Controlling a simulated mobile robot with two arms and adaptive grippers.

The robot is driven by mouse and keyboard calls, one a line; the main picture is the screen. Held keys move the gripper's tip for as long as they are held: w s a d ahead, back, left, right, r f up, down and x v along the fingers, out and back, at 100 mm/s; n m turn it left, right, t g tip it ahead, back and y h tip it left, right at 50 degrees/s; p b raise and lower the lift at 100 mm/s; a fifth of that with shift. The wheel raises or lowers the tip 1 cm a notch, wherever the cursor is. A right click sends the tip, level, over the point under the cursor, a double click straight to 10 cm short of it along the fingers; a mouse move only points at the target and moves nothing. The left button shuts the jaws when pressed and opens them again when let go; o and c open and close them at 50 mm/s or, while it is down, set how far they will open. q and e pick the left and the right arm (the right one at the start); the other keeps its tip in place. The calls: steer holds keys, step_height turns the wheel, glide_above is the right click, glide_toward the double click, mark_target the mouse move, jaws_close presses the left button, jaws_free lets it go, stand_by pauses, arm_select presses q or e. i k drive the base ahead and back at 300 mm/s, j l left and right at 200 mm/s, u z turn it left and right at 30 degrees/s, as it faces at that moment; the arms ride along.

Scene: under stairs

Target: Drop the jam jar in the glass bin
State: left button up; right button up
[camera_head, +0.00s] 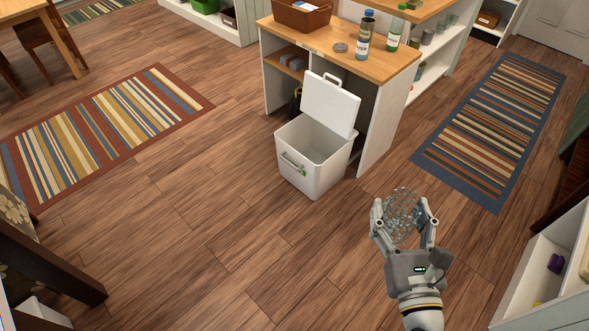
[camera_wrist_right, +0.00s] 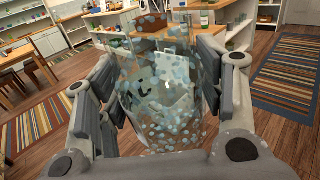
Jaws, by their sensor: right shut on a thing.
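A clear glass jar with pale blue speckles (camera_head: 403,213) is between the fingers of my right gripper (camera_head: 404,220), which is shut on it above the floor. The jar also fills the middle of the right wrist view (camera_wrist_right: 165,125), with the fingers on both sides of it. A white bin (camera_head: 305,172) with a greenish mark on its front stands on the floor, up and left of the gripper. Its lid (camera_head: 330,103) is raised and its opening shows. The jar is apart from the bin. I cannot read any label on either. My left gripper is not in view.
A wooden-topped counter (camera_head: 385,66) stands right behind the bin, with bottles (camera_head: 394,34), a round lid (camera_head: 341,47) and a brown tray (camera_head: 302,15) on it. Striped rugs lie left (camera_head: 100,125) and right (camera_head: 495,125). The floor before the bin is clear.

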mark_target(318, 164)
steer(key=i+j, duration=0.2)
steer(key=i, duration=0.65)
steer(key=i+j+u, duration=0.1)
steer(key=i, duration=0.75)
steer(key=i+j, duration=0.25)
steer(key=i, duration=0.65)
steer(key=j+u, duration=0.05)
